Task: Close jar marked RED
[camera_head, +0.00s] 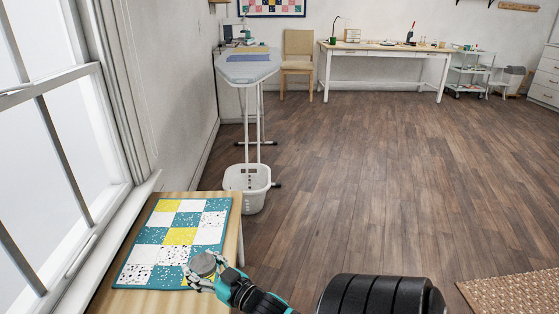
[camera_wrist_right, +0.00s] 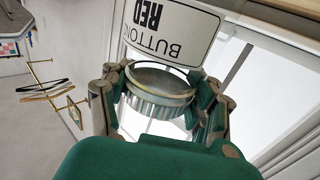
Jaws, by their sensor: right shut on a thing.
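My right gripper (camera_head: 203,268) reaches over the wooden table at the lower left of the head view. Its fingers are shut around a round, grey metal lid (camera_head: 204,263) above the patchwork mat. In the right wrist view, the lid (camera_wrist_right: 158,85) shows a ribbed rim between the two fingers. The jar's body is hardly visible. I cannot tell whether the lid is fully seated on it. My left gripper is not in view.
The mat (camera_head: 180,222) covers much of the table (camera_head: 240,236), beside the window (camera_head: 60,150). An ironing board (camera_head: 248,68) and a white basket (camera_head: 247,185) stand beyond. A work table (camera_head: 390,48) is at the back. Open floor (camera_head: 370,160) fills the middle.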

